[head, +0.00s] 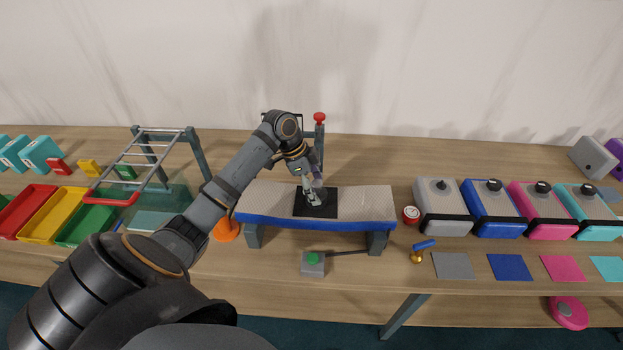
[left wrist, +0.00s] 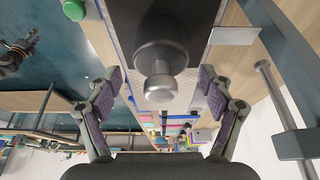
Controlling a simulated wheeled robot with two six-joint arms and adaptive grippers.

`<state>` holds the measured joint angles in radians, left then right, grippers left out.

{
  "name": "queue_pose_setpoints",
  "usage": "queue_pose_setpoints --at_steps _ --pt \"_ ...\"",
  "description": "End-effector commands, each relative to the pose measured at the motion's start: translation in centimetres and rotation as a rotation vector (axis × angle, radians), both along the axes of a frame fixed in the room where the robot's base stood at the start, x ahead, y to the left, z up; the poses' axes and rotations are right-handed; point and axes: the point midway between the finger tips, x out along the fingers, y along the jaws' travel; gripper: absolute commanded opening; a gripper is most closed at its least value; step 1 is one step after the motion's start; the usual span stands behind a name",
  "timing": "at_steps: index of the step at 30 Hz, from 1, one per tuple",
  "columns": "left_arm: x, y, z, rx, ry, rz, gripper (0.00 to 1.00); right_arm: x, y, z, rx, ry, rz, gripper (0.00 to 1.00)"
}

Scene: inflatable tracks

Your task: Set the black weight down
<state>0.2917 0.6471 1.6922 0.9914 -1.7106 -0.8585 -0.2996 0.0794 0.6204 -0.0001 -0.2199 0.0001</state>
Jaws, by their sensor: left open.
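The black weight (left wrist: 160,48) is a dark round body with a lighter grey knob facing the left wrist camera. It stands on the black square pad (head: 303,208) in the middle of the grey padded bench; in the head view my gripper partly covers it. My left gripper (head: 312,188) is just above the pad at the weight. In the left wrist view its two fingers stand apart on either side of the knob, with visible gaps and no contact.
The bench (head: 262,201) has a blue front edge. A red-knobbed post (head: 319,118) stands behind it and a green button box (head: 313,262) in front. Coloured trays (head: 45,213) and a ladder frame (head: 150,155) are left; several coloured boxes (head: 445,205) are right.

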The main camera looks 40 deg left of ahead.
Motion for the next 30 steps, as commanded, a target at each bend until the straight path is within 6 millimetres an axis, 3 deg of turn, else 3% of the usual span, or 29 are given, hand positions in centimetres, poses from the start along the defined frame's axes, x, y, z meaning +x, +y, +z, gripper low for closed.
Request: queue_pose_setpoints --at_steps 15,20,30 --pt "-2.1 3.5 9.7 0.003 -0.003 0.002 0.81 0.0 0.1 -3.3 0.001 0.0 -0.001 0.4" --pt "-2.3 3.8 10.6 0.002 0.001 0.0 0.81 0.0 0.1 -3.4 0.001 0.0 0.0 0.4" --pt "-2.3 3.8 10.6 0.001 0.001 0.001 0.81 0.0 0.1 -3.3 0.001 0.001 0.0 0.4"
